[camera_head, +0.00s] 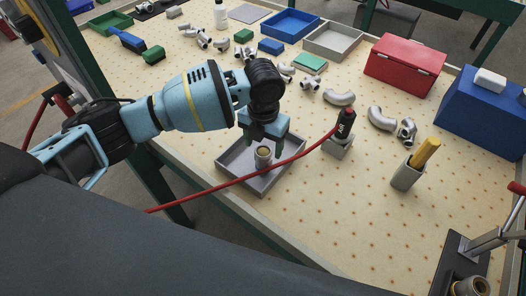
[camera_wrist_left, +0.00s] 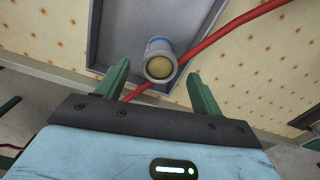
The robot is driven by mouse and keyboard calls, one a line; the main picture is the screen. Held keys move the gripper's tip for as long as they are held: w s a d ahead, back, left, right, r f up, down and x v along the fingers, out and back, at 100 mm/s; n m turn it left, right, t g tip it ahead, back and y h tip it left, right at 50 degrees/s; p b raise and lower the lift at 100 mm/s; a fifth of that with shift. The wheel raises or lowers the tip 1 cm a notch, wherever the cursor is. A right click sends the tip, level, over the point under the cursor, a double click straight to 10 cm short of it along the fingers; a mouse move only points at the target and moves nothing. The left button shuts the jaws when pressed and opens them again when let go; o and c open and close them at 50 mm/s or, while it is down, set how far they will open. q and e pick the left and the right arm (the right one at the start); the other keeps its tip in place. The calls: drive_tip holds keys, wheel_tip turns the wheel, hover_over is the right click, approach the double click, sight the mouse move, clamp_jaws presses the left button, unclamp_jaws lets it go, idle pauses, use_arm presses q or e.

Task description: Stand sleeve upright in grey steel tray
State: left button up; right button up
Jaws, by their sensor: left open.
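The sleeve (camera_head: 262,158), a short grey cylinder with a tan inside, stands upright in the grey steel tray (camera_head: 241,182). In the left wrist view the sleeve (camera_wrist_left: 159,62) shows its round end, with the tray (camera_wrist_left: 98,45) around it. My left gripper (camera_head: 264,140) is over the tray. Its two green fingers (camera_wrist_left: 160,88) are spread apart, with a gap between them and the sleeve. The gripper is open and empty. My right gripper is not in view.
A red cable (camera_head: 235,183) crosses over the tray beside the sleeve to a black device (camera_head: 345,124). A grey holder (camera_head: 406,175) with yellow sticks, a red box (camera_head: 405,68) and several pipe fittings stand around.

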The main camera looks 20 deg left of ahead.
use_arm(q)
wheel_tip(320, 180, up, 8)
drive_tip(key=shift+f, duration=0.25)
drive_tip(key=shift+s+f, duration=0.1)
idle(0.4)
